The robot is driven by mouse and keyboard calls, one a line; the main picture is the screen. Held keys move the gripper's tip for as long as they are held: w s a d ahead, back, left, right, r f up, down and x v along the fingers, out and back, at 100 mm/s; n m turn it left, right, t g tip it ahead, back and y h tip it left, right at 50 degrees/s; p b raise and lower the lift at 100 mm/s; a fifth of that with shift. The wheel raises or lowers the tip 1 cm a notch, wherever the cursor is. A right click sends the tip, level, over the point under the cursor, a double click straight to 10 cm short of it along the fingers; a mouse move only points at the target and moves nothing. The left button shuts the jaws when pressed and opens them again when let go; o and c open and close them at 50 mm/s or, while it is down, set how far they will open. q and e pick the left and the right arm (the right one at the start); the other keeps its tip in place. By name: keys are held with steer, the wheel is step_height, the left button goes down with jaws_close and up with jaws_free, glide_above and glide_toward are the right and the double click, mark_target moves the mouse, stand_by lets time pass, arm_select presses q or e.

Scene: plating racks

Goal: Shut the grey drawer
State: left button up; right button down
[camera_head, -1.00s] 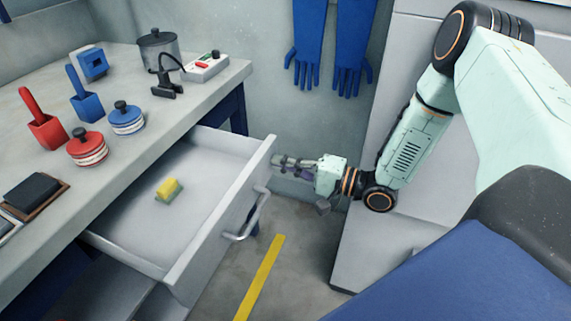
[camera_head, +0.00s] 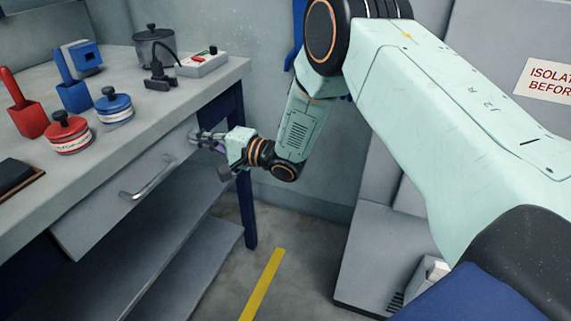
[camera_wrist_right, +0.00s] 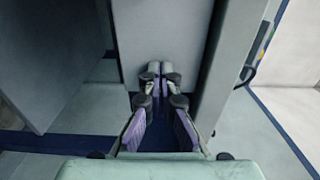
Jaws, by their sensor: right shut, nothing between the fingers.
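The grey drawer (camera_head: 110,212) is under the worktop, its front close to the bench edge and its inside hidden. Its curved metal handle (camera_head: 150,180) is on the front. My right gripper (camera_head: 196,136) is shut and empty, with its fingertips at the far right end of the drawer front. In the right wrist view the shut fingertips (camera_wrist_right: 154,68) are against or very near a flat grey panel. My left gripper does not show.
The worktop (camera_head: 140,105) holds a red holder (camera_head: 30,120), a blue holder (camera_head: 74,96), red and blue round containers, a pot (camera_head: 154,46) and a switch box (camera_head: 203,64). A lower shelf (camera_head: 190,262) is below the drawer. Floor with a yellow stripe (camera_head: 262,285) is clear.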

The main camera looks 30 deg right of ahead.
steer(key=shift+x, duration=0.85)
steer(key=shift+r, duration=0.2)
